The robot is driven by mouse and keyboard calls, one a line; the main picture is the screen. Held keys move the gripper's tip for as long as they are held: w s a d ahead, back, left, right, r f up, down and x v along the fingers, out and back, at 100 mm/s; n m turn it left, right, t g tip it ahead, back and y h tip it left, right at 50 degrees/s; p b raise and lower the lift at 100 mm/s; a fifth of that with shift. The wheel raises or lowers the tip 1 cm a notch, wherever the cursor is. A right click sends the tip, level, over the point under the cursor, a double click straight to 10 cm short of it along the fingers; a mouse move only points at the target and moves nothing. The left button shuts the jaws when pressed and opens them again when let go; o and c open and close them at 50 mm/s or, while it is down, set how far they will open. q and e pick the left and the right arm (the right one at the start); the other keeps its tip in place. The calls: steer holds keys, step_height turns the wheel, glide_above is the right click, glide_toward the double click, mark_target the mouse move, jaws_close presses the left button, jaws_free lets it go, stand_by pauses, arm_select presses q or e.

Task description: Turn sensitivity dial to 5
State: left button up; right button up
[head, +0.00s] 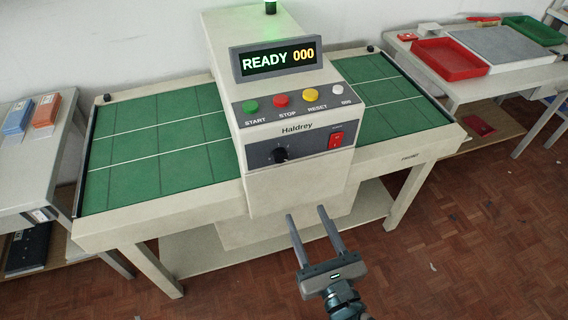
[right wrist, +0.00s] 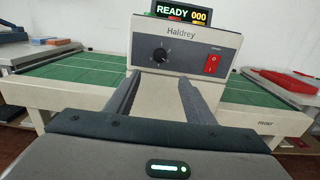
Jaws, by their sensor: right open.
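The sensitivity dial (head: 280,155) is a round black knob on the dark lower panel of the cream Haldrey machine (head: 290,195). It also shows in the right wrist view (right wrist: 160,55), with a light pointer mark; its numbers are too small to read. My right gripper (head: 306,212) is open and empty, in front of and below the machine's panel, apart from the dial. In the right wrist view its two fingers (right wrist: 159,85) point toward the machine, with the dial above and between them. My left gripper is not in view.
A red power switch (head: 336,139) sits right of the dial. Above are green, red, yellow and white buttons (head: 310,95) and a display (head: 278,60) reading READY 000. Green-topped table wings (head: 160,140) flank the machine. Side tables hold trays, including a red one (head: 450,60). The floor in front is mostly clear.

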mark_target(282, 159)
steer(key=p+x, duration=0.4)
steer(key=x, duration=1.3)
steer(key=shift+w, duration=0.1)
steer(key=c, duration=1.1)
steer(key=shift+o, duration=0.2)
